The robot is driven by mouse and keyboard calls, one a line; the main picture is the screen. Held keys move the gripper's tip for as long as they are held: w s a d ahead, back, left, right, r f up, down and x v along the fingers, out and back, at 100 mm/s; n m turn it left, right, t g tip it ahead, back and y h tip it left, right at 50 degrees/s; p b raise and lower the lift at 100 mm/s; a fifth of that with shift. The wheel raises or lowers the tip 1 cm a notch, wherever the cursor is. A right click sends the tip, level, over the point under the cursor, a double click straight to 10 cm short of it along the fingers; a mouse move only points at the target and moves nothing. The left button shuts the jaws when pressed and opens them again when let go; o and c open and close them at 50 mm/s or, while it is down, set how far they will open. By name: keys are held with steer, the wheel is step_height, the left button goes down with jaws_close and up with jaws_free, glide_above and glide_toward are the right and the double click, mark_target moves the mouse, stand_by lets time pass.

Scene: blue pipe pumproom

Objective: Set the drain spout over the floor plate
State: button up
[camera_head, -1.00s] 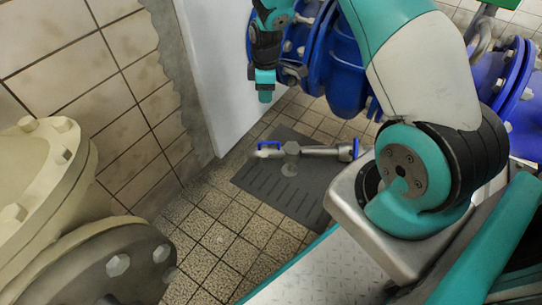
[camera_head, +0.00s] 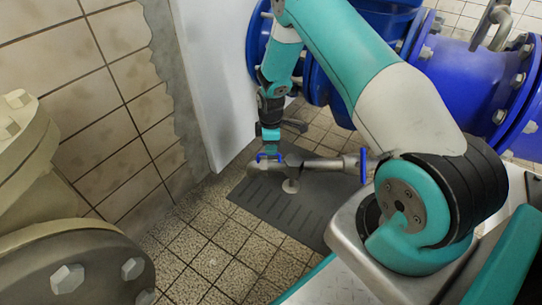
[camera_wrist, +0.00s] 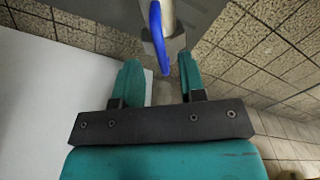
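The drain spout (camera_head: 318,164) is a grey metal pipe with a blue handle at its left end and a blue wheel at its right end. It lies across above the dark slotted floor plate (camera_head: 285,210), with a pale round piece below its middle. My gripper (camera_head: 268,152) points down at the spout's left end, by the blue handle. In the wrist view, my two teal fingers (camera_wrist: 161,70) are apart, and the blue handle (camera_wrist: 157,35) and pipe end show just ahead of the gap. I cannot tell whether the fingers touch the spout.
A white panel (camera_head: 212,80) stands close to the left of my gripper. Large blue flanged pipes (camera_head: 465,85) run behind and to the right. A cream flanged pipe (camera_head: 35,205) is at the front left. The tiled floor (camera_head: 215,240) in front of the plate is clear.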

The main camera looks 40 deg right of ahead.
mark_target(272, 166)
steer(key=shift+f+b, duration=0.4)
steer(key=shift+f, duration=1)
jaws_close()
steer(key=shift+a+r, duration=0.1)
steer(key=shift+a, duration=0.05)
